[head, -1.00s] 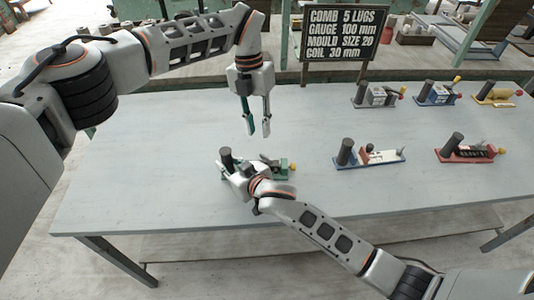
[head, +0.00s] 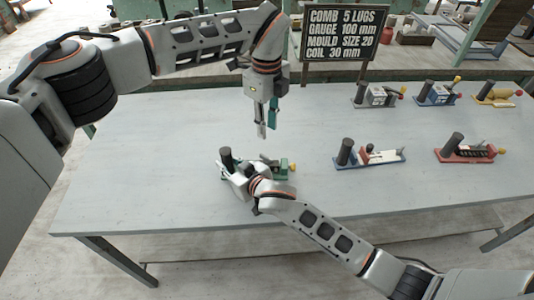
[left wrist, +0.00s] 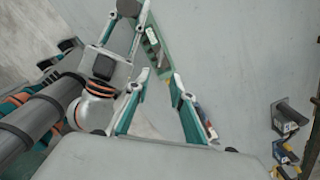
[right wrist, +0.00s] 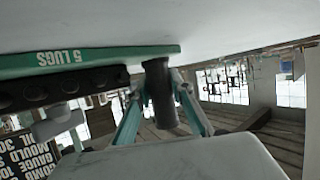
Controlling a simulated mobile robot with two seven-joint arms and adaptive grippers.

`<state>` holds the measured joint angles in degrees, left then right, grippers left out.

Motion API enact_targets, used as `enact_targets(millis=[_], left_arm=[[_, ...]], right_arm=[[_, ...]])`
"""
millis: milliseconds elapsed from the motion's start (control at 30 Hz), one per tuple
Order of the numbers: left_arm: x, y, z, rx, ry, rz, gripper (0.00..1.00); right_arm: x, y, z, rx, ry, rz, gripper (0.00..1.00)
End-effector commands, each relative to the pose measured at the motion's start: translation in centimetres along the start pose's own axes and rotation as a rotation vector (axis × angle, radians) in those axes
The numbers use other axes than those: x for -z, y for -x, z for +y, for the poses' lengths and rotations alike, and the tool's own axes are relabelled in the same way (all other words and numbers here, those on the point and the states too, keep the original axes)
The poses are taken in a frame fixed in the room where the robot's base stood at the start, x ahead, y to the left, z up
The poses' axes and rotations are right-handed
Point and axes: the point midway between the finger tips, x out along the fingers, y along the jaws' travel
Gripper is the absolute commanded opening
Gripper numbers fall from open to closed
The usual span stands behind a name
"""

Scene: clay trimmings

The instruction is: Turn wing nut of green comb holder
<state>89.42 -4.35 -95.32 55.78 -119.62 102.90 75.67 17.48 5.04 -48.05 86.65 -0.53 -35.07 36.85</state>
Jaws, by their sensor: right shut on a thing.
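The green comb holder (head: 284,170) lies on the table, partly hidden by my right gripper (head: 238,170). The right wrist view shows its green base (right wrist: 100,58), marked "5 LUGS", and a dark comb bar. My right gripper is shut on the holder's dark upright post (right wrist: 160,98). A pale grey part under the bar, which looks like the wing nut (right wrist: 57,123), shows beside the post. My left gripper (head: 267,132) is open and empty above the holder, pointing down. In the left wrist view the holder (left wrist: 155,62) lies beyond its parted fingers.
A blue holder (head: 372,160) and a red holder (head: 465,152) stand to the right on the table. Grey (head: 376,97), blue (head: 437,95) and yellow (head: 496,96) ones stand behind. A black sign (head: 341,34) stands at the back. The table's left part is clear.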

Motion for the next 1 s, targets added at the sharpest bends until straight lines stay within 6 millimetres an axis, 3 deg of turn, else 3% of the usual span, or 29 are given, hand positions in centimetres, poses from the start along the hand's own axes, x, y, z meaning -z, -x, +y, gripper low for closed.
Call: enact_targets(millis=[167,700,1000], left_arm=[[0.0,-1.1,0.0,0.001,0.023,-0.002,0.23],[0.1,-10.3,0.0,-0.001,0.022,-0.001,0.23],[0.0,-12.0,0.0,0.001,0.021,-0.002,0.23]], right_arm=[[0.0,0.0,0.0,0.0,0.0,0.0,0.0],[0.0,0.0,0.0,0.0,0.0,0.0,0.0],[0.0,0.0,0.0,0.0,0.0,0.0,0.0]])
